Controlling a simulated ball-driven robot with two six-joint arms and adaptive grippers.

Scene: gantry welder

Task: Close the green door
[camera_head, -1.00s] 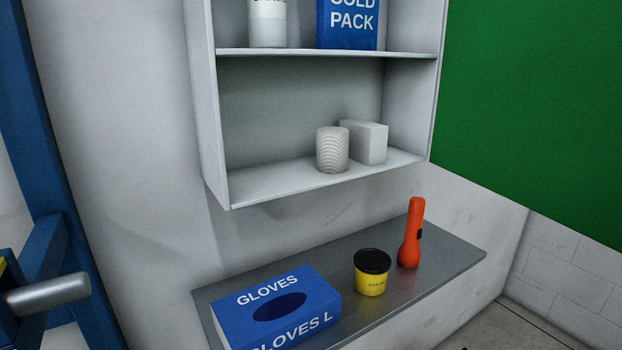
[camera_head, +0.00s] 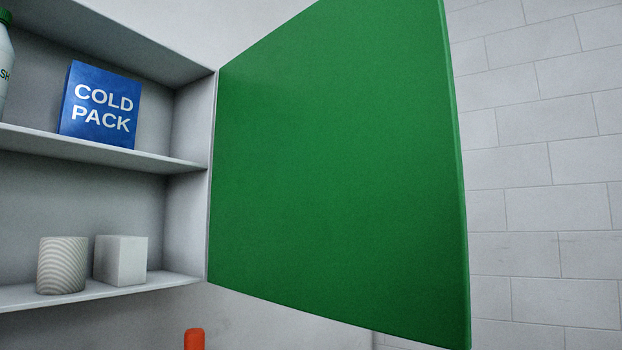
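The green door (camera_head: 335,180) stands open in the head view. It is hinged on the right side of a white wall cabinet (camera_head: 191,125) and swings out toward the right. Its free edge is the tall right edge, near the brick wall. Its top and part of its lower corner run close to or past the picture's borders. Neither of my grippers shows in this view, so I see nothing touching the door.
The cabinet shelves hold a blue cold pack box (camera_head: 102,105), a white bottle (camera_head: 5,70), a ribbed white roll (camera_head: 62,265) and a white block (camera_head: 121,260). An orange flashlight (camera_head: 194,340) shows below. A white brick wall (camera_head: 545,180) stands at right.

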